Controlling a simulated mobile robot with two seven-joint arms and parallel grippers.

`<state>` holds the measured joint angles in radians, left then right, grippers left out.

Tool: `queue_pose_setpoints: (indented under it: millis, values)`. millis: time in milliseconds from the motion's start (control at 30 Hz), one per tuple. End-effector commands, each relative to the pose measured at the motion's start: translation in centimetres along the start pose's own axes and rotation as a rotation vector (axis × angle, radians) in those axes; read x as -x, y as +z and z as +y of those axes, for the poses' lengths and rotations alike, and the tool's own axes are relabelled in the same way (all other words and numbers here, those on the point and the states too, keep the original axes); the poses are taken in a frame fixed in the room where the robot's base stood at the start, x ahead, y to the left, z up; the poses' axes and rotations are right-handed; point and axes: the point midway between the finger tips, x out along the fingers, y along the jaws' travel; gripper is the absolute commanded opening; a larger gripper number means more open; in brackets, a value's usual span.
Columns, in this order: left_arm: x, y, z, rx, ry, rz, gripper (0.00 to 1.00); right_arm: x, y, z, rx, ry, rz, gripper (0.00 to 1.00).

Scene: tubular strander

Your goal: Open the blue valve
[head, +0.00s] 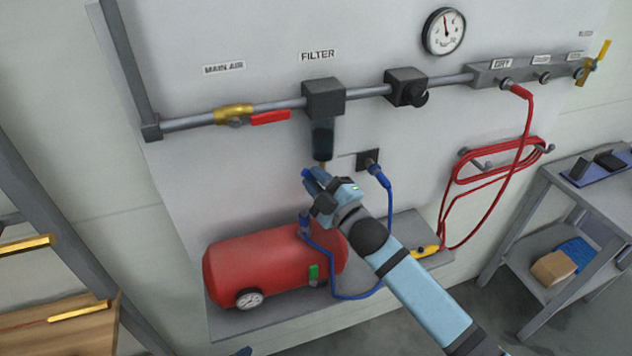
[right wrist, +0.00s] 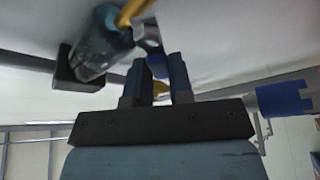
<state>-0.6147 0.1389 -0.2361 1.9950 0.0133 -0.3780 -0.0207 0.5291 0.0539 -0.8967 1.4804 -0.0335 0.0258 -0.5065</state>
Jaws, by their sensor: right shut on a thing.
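In the head view, my right gripper (head: 313,178) is just below the dark bowl (head: 322,138) of the filter (head: 323,98). Its jaws are shut on a small piece under the bowl, which I take to be the blue valve; my fingers mostly hide it in that view. In the right wrist view, a small grey-blue piece (right wrist: 147,33) is at the tips of my right gripper (right wrist: 164,62), next to a yellow stem (right wrist: 133,10) at the bowl's end. How far the valve is turned cannot be told. My left gripper is not in view.
A red tank (head: 262,265) stands on a shelf below my right gripper. A blue hose (head: 388,200) runs from a wall fitting past my forearm. A red-handled brass valve (head: 235,114) is on the pipe.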

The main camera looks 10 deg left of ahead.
Motion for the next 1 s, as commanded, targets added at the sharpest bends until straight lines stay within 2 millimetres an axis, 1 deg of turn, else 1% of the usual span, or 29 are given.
queue_pose_setpoints:
  millis: [333,367,400,433,467,767,867,967,1000]
  values:
    - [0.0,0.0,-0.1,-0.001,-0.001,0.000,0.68,0.0,0.0,0.0,-0.003,0.000,-0.001,0.00]
    - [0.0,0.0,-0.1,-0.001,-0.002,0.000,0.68,0.0,0.0,0.0,-0.003,0.000,-0.001,0.27]
    - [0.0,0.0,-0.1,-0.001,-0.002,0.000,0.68,0.0,0.0,0.0,-0.003,0.000,-0.001,0.36]
    - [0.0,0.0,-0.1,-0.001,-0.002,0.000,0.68,0.0,0.0,0.0,-0.003,0.000,-0.001,0.43]
    - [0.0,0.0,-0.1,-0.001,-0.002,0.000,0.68,0.0,0.0,0.0,-0.002,0.000,-0.001,0.46]
    - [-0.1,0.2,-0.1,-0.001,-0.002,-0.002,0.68,0.2,0.1,0.0,-0.002,0.000,-0.001,0.46]
    - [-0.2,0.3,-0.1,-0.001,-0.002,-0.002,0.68,1.1,0.1,-0.1,-0.002,0.000,-0.001,0.46]
    - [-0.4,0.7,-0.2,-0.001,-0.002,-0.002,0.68,2.8,0.2,-0.2,-0.002,0.000,-0.001,0.46]
    - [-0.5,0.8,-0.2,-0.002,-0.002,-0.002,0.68,3.6,0.2,-0.2,-0.002,0.000,-0.001,0.46]
